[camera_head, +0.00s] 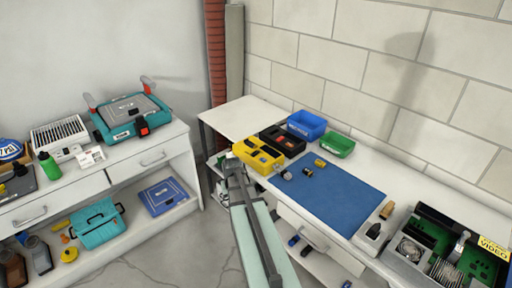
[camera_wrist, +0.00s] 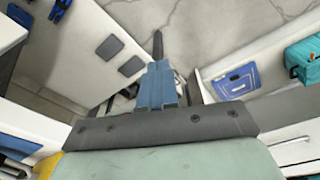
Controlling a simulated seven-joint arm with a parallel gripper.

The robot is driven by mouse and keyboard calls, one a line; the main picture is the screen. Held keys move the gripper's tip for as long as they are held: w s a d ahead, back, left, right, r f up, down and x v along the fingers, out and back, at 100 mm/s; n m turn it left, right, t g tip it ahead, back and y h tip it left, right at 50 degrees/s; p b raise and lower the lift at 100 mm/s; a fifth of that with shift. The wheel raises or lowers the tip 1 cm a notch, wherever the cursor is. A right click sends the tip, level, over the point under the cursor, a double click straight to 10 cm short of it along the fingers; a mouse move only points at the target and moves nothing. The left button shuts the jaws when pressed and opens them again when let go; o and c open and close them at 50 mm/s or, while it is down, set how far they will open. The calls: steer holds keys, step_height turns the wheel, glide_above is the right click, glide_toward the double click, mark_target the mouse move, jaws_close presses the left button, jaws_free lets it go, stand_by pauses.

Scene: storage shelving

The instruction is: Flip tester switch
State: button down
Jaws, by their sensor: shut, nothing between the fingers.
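My gripper (camera_head: 232,163) is shut and empty, just left of the yellow device near the bench's front edge. I cannot tell whether they touch. In the wrist view my gripper (camera_wrist: 157,50) shows as closed fingers pointing over the floor, and a yellow patch (camera_wrist: 45,166) shows at the lower left, mostly hidden by the gripper body.
A black tray (camera_head: 282,140), a blue bin (camera_head: 307,125) and a green bin (camera_head: 338,145) stand behind the yellow device. An open computer case (camera_head: 450,250) is at right.

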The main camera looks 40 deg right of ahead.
steer(key=w+d+r+t+h, duration=0.1)
steer(key=w+d+r, duration=0.4)
steer(key=d+r, duration=0.75)
step_height(320, 180, up, 16)
steer(key=n, duration=0.1)
glide_above(257, 151)
steer(key=w+a, duration=0.2)
steer(key=f+n, duration=0.1)
steer(key=f, duration=0.3)
steer(key=s+d+f+n+g, duration=0.1)
steer(key=f+n, duration=0.1)
steer(key=f, duration=0.3)
steer(key=s+f+n+g, duration=0.1)
steer(key=f, duration=0.4)
steer(key=shift+d+f+n, duration=0.2)
steer(key=shift+n, duration=0.1)
